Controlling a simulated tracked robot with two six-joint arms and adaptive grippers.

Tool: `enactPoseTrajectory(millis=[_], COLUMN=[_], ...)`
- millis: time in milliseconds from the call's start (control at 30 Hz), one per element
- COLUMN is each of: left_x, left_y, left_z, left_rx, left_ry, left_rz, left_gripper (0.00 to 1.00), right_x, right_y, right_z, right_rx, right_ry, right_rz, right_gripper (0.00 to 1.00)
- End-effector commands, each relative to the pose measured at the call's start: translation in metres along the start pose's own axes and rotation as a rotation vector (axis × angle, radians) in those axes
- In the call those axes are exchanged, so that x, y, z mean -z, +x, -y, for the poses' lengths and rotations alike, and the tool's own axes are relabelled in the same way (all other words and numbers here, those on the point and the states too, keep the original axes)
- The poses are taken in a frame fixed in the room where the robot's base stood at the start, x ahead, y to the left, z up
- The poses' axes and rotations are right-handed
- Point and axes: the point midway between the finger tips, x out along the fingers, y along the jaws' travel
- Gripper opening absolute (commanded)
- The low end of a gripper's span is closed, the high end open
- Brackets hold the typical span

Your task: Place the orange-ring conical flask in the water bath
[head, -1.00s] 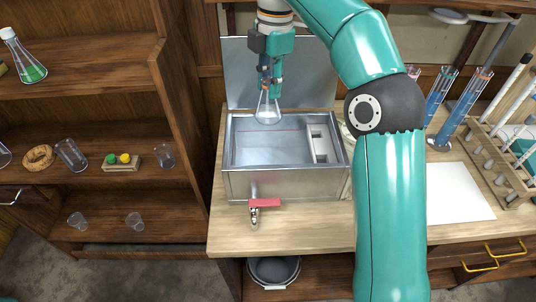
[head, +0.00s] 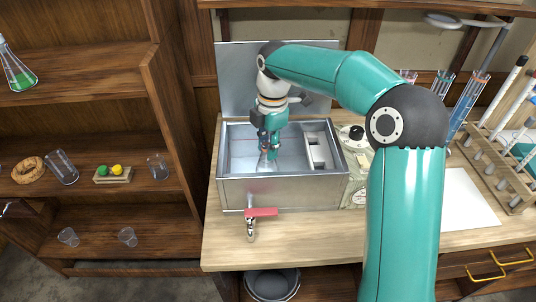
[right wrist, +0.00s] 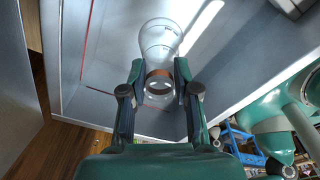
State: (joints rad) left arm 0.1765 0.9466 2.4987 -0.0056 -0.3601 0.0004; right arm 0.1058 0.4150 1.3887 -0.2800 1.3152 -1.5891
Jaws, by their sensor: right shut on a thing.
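The orange-ring conical flask (right wrist: 160,42) is clear glass with an orange ring round its neck. My right gripper (right wrist: 160,78) is shut on the flask's neck, and the flask's wide body points away from the wrist. In the head view my right gripper (head: 270,143) is low inside the open metal water bath (head: 270,192), left of the bath's inner middle. The flask (head: 266,163) shows faintly below the fingers there. Whether its base touches the bath floor cannot be told. My left gripper is not in view.
A white perforated block (head: 316,150) sits in the bath's right side. A red-handled tap (head: 260,212) juts from its front. The raised metal lid (head: 235,85) stands behind. Measuring cylinders (head: 466,100) and a tube rack (head: 512,200) are at the right.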

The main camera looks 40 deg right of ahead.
Motion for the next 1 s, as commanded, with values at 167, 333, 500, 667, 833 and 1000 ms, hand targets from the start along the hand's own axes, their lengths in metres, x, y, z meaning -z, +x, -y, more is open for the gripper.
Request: enactPoseTrajectory(millis=[167, 333, 500, 667, 833, 1000], left_x=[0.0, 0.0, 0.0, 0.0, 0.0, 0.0], left_y=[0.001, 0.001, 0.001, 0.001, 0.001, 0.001], left_z=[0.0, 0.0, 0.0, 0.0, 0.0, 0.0], left_rx=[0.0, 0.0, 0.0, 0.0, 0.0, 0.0], left_ry=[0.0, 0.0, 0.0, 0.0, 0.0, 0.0], left_rz=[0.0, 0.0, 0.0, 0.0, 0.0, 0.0], left_gripper=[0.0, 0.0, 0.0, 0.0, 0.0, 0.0], right_x=[-0.002, -0.003, -0.003, -0.003, -0.003, -0.002], right_y=[0.025, 0.032, 0.032, 0.032, 0.031, 0.027], right_z=[0.001, 0.0, 0.001, 0.001, 0.0, 0.0], right_rx=[0.003, 0.001, 0.002, 0.002, 0.002, 0.0], right_ry=[0.001, 0.001, 0.0, 0.0, 0.0, 0.0], right_rz=[0.0, 0.0, 0.0, 0.0, 0.0, 0.0], right_gripper=[0.0, 0.0, 0.37, 0.56, 0.56, 0.56])
